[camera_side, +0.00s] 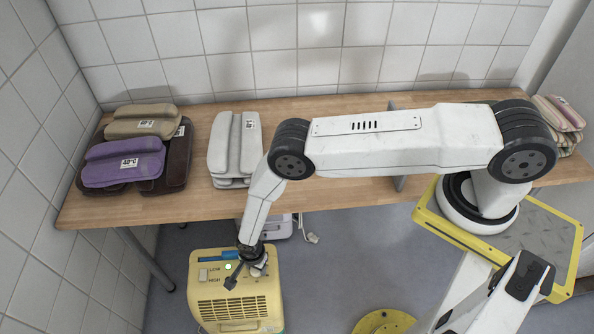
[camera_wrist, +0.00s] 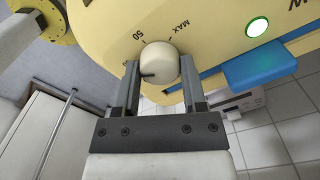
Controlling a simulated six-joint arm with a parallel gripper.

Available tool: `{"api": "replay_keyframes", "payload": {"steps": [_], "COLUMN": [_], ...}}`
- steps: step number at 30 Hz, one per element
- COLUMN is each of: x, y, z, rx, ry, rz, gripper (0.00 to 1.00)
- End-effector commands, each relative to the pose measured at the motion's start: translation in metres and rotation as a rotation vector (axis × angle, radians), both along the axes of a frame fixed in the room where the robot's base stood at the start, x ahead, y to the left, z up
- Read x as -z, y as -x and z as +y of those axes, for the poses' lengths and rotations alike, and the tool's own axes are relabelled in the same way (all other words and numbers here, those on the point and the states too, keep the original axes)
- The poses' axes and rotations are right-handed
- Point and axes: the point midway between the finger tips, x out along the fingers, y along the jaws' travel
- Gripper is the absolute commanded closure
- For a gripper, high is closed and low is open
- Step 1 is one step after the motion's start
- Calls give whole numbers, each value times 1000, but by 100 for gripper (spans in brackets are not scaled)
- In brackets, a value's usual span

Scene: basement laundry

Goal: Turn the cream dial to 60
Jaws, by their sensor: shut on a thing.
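A dark pointer line on the dial points left and slightly down in that view. The printed marks "50" and "MAX" show above the dial; I see no "60" mark. In the side view my gripper (camera_side: 246,264) is at the top of the appliance and largely hides the dial.
A LOW/HIGH switch (camera_side: 204,275) is on the appliance's left. A wooden table (camera_side: 330,205) with folded towels (camera_side: 235,145) stands behind.

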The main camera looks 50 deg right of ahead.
Motion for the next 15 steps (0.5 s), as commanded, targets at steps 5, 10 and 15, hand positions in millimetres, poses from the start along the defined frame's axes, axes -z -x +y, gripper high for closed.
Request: {"api": "replay_keyframes", "payload": {"steps": [5,10,15], "x": [0,0,0], "y": [0,0,0], "z": [1,1,1], "rx": [-1,-2,-1], "ry": [0,0,0], "rz": [0,0,0], "gripper": [100,31,11]}}
